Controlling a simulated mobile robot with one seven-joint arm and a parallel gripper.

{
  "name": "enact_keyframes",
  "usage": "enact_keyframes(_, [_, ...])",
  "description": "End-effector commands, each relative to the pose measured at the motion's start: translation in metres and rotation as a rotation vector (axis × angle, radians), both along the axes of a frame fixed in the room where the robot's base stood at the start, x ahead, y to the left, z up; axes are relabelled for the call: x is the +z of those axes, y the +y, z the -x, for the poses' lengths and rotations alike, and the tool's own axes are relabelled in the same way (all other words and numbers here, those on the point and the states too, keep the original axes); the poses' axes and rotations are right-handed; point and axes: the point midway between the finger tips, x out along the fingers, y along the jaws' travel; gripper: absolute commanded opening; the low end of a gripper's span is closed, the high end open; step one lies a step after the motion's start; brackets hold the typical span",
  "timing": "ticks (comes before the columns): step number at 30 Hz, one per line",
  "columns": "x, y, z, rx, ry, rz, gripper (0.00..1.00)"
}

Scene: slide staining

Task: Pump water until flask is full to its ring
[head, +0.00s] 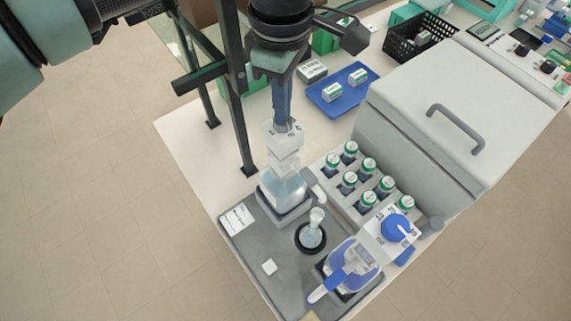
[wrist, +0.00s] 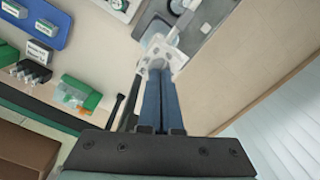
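A bottle-top dispenser with a white pump head (head: 283,138) sits on a clear bottle (head: 283,187) of pale blue liquid, in a grey holder. My gripper (head: 283,124) points down at the pump head. Its dark blue fingers look closed together, with the tips at or just above the white top; contact cannot be told. In the wrist view the closed fingers (wrist: 161,72) end at the white pump head (wrist: 165,52). A small clear flask (head: 315,222) stands upright in a black ring base in front of the dispenser. Its fill level and ring mark are too small to read.
A rack of green-and-white capped bottles (head: 340,195) and a large grey box with a handle (head: 440,110) stand to the right. A black stand post (head: 238,100) is close left of my gripper.

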Motion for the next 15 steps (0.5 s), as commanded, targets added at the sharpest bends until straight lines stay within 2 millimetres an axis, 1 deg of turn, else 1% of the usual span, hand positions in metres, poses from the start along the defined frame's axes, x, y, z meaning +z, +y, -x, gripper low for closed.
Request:
enact_keyframes(1, [0.006, 0.000, 0.000, 0.000, 0.001, 0.001, 0.00])
enact_keyframes(15, [0.041, 0.000, -0.001, 0.000, -0.003, 0.001, 0.00])
